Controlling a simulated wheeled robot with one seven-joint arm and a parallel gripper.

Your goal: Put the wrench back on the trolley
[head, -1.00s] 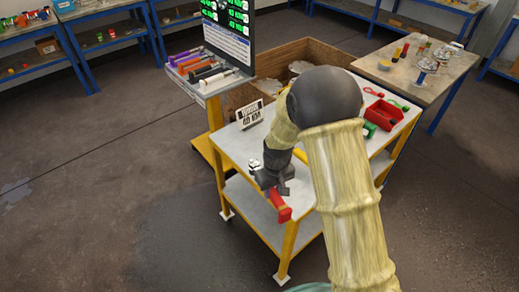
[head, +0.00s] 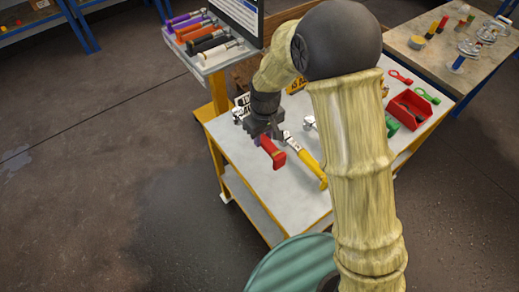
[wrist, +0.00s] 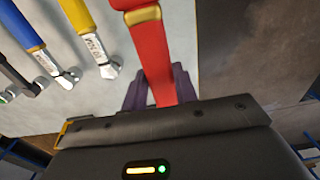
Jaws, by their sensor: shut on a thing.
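My gripper (head: 264,131) is shut on a red-handled wrench (head: 272,152), and the arm reaches in from the right. In the wrist view the red handle (wrist: 150,50) runs up between the gripper's dark fingers (wrist: 158,92). The trolley (head: 232,150) has a pale top and a yellow frame. The red wrench is over the trolley top, near its left edge in the head view. I cannot tell whether it touches the surface. Its far end is hidden by the gripper.
A yellow wrench (head: 308,163) lies on the top just right of the red one. A blue-handled wrench (wrist: 22,28) shows beyond it in the wrist view. A red bin (head: 409,108) stands at the far right of the top. The front part of the top is bare.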

